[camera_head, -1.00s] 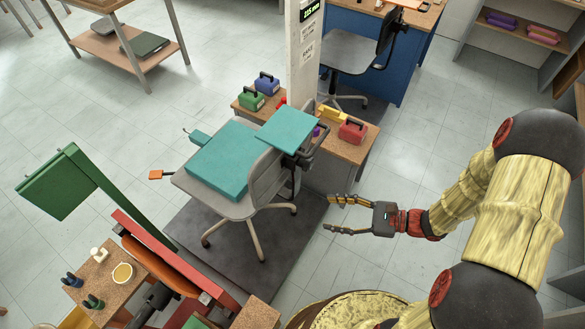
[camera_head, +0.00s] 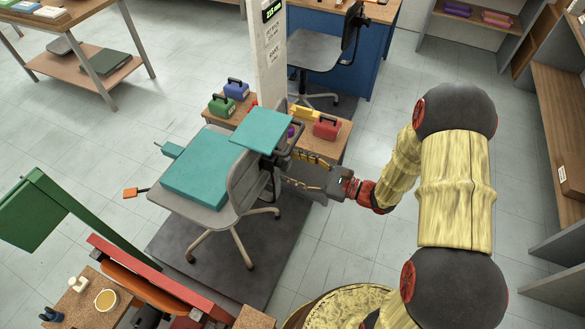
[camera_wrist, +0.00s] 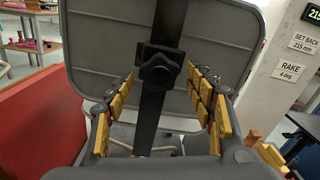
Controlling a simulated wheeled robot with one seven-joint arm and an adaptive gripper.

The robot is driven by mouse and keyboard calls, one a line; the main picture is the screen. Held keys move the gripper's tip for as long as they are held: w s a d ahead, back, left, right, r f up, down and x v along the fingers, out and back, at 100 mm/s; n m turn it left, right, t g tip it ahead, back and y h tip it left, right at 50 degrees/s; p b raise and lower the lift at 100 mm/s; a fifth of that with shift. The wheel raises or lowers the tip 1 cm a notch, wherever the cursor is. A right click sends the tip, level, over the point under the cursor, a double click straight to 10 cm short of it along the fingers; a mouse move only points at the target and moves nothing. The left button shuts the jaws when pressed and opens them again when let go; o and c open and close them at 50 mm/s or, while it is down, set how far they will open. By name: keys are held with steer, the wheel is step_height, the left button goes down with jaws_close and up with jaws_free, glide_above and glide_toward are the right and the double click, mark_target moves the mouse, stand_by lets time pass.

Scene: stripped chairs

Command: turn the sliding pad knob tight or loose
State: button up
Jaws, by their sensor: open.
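The sliding pad knob (camera_wrist: 158,72) is a dark round knob on a block clamped to a black upright bar (camera_wrist: 150,125), seen in the wrist view behind the grey chair back. In the head view I cannot make it out. My gripper (camera_wrist: 160,80) is open, with yellow-padded fingers to the left and right of the knob. I see no finger touching it. In the head view my gripper (camera_head: 290,170) is just right of the grey chair (camera_head: 243,180), which carries a teal seat pad (camera_head: 203,165) and a raised teal pad (camera_head: 262,131).
A low table (camera_head: 338,143) with red, yellow, green and blue cases stands behind the chair. A white post (camera_head: 270,65) with setting signs rises there. A green and red frame (camera_head: 80,215) is at left.

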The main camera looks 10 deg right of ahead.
steer(key=shift+w+a, duration=0.15)
steer(key=shift+a, duration=0.15)
steer(key=shift+c, duration=0.3)
steer(key=c, duration=1.1)
